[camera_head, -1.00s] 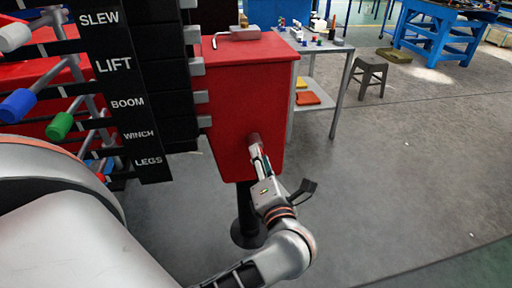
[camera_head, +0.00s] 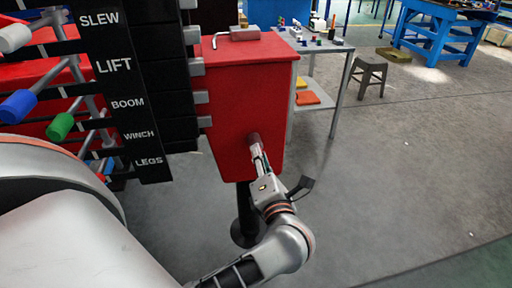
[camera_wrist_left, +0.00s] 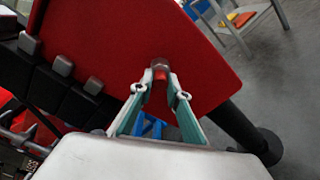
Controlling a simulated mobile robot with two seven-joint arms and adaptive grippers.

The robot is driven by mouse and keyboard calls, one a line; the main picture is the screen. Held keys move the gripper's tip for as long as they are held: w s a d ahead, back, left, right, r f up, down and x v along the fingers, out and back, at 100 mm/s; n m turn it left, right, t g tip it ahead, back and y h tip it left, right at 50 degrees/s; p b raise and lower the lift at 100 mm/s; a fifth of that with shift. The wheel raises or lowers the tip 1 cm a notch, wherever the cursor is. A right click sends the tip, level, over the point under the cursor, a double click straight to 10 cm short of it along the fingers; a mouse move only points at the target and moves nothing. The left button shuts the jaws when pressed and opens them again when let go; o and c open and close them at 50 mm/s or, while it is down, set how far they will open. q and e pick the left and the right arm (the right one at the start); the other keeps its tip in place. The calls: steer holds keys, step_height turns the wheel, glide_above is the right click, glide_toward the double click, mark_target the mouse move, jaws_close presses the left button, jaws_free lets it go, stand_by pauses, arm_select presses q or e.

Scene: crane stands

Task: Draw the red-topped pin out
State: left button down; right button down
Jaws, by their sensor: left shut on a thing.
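The red-topped pin (camera_wrist_left: 160,71) sits at the face of the red box (camera_wrist_left: 205,65), its dull red end pointing toward me. In the head view the pin (camera_head: 254,139) shows as a short dark red stub on the box's lower right side. My left gripper (camera_wrist_left: 160,80) has its two fingertips around the pin's end and is shut on it. In the head view the left gripper (camera_head: 258,158) reaches up to the box from below. The inner part of the pin is hidden in the box. My right gripper is in neither view.
A black panel (camera_head: 127,100) with lever labels and coloured levers stands left of the box. A black leg (camera_head: 244,215) is under the box. A grey table (camera_head: 342,80) and a stool (camera_head: 370,72) stand behind. Floor to the right is clear.

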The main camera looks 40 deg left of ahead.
arm_select(q)
steer(key=p+v, duration=0.1)
steer(key=v, duration=0.6)
stand_by(1.1)
